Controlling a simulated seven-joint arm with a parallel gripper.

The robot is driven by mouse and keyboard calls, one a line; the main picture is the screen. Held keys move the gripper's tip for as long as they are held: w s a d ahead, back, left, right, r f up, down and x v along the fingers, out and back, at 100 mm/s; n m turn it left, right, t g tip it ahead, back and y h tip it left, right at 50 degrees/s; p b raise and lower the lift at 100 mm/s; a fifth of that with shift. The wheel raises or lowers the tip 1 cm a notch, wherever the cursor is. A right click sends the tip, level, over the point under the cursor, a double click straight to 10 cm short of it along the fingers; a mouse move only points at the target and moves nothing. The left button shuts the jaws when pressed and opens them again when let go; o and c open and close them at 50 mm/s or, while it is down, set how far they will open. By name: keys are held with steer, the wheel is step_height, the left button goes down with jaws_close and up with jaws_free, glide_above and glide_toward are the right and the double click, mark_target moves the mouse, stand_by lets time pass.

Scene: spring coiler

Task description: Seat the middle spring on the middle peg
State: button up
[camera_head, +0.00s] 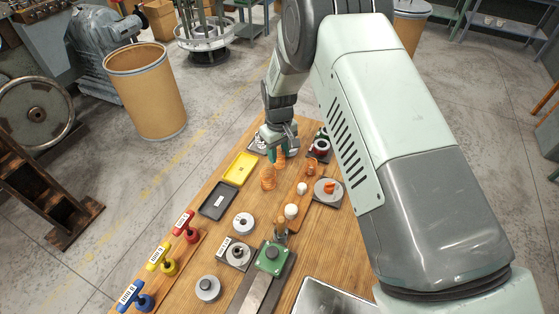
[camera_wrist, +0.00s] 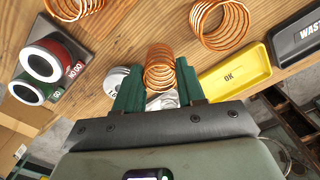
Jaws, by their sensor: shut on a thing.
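My gripper (camera_head: 279,152) is at the far end of the wooden table, its green fingers on both sides of a copper spring (camera_wrist: 160,68). The spring is held between the fingertips; it also shows below them in the head view (camera_head: 279,162). A second copper spring (camera_head: 267,178) stands nearer, and the wrist view shows it at top right (camera_wrist: 220,22). A third spring (camera_wrist: 72,8) is at the top left of the wrist view. I cannot make out the middle peg for certain. Whether the held spring touches the table is unclear.
A yellow OK tray (camera_head: 240,169) and a black waste tray (camera_head: 218,201) lie left of the springs. Ring gauges (camera_wrist: 42,60) stand at the wrist view's left. White knobs (camera_head: 291,211) on a brown wooden piece and a grey disc (camera_head: 328,198) are nearer and to the right.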

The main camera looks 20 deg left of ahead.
steer(key=shift+r, duration=0.25)
steer(key=shift+r, duration=2.5)
steer(key=s+d+r, duration=0.4)
steer(key=s+d, duration=0.2)
steer(key=d, duration=0.4)
glide_above(302, 186)
steer(key=shift+f, duration=2.65)
steer(key=shift+f, duration=1.85)
